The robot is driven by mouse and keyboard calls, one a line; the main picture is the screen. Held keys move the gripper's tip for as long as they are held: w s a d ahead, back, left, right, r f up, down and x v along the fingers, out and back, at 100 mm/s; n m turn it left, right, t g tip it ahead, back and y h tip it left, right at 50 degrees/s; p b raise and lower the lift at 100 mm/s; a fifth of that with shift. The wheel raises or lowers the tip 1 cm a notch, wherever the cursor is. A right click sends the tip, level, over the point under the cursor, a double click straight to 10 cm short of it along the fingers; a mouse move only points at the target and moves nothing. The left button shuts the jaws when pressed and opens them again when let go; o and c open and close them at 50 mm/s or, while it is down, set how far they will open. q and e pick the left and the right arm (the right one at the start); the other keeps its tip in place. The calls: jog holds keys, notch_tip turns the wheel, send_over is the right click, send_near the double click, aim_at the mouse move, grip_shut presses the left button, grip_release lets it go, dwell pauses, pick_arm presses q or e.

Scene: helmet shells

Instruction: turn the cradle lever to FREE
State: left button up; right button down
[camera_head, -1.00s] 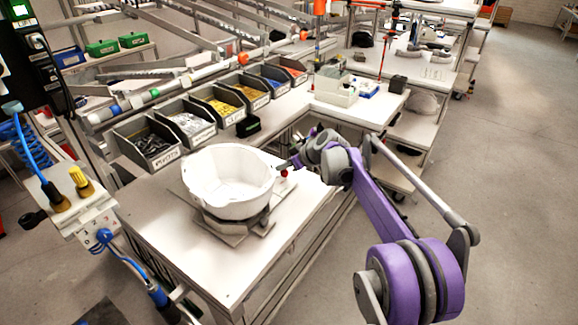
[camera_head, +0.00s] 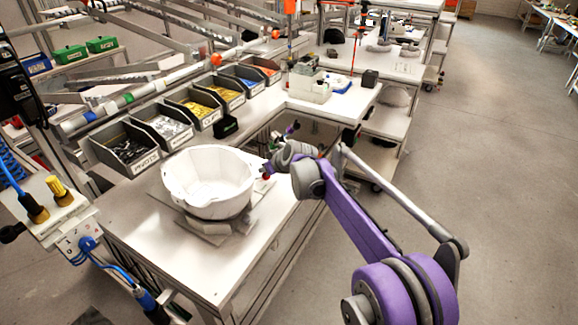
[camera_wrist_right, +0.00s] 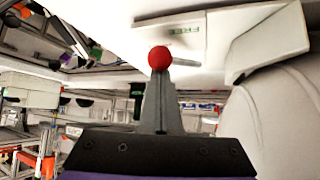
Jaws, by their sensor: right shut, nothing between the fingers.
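A white helmet shell (camera_head: 205,178) sits open side up on the grey cradle (camera_head: 222,232) on the workbench; in the right wrist view its pale side shows at the right (camera_wrist_right: 275,125). The lever's red knob (camera_head: 266,177) is at the cradle's right side. In the right wrist view the knob (camera_wrist_right: 159,58) is at the tip of my shut right gripper (camera_wrist_right: 160,85), with a grey lever rod (camera_wrist_right: 185,63) running right from it. Whether fingers and knob touch is unclear. A plate with a small green label (camera_wrist_right: 184,31) is beside the knob; its text is unreadable. My left gripper is out of view.
A row of parts bins (camera_head: 168,128) stands behind the shell. The bench top (camera_head: 150,222) is clear in front of the cradle. A box with hoses (camera_head: 62,220) stands at the left. A white device (camera_head: 308,85) sits on the far bench.

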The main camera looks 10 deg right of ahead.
aim_at(256, 178)
jog(key=shift+s, duration=0.55)
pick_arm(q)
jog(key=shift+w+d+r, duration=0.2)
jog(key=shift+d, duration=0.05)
pick_arm(e)
jog(key=shift+s+a, duration=0.25)
jog(key=shift+s, duration=0.35)
jog(key=shift+s+a, duration=0.25)
jog(key=shift+s, duration=0.3)
jog(key=shift+s+f, duration=0.1)
jog(key=shift+s, duration=0.1)
